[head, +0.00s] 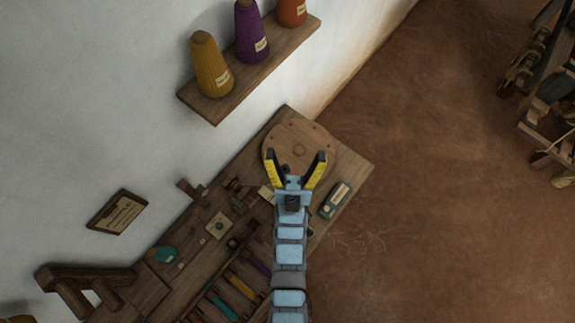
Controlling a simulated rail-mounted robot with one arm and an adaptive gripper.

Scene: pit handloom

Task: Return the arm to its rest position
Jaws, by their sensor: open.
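My gripper (294,170) shows in the head view, with its two yellow-and-black fingers spread open and nothing between them. It is over the right part of a wooden bench (345,168), and its fingertips overlap a round wooden disc (300,135) in the picture. I cannot tell how high the gripper is above the disc. My blue and grey arm reaches straight up from the bottom edge and hides part of the bench.
A small box (335,200) lies right of my gripper. A slotted tray with coloured pieces (223,306) is at lower left. A wall shelf (222,107) holds yellow, purple and orange cones. The brown floor (430,190) is clear; wooden machinery (550,95) stands far right.

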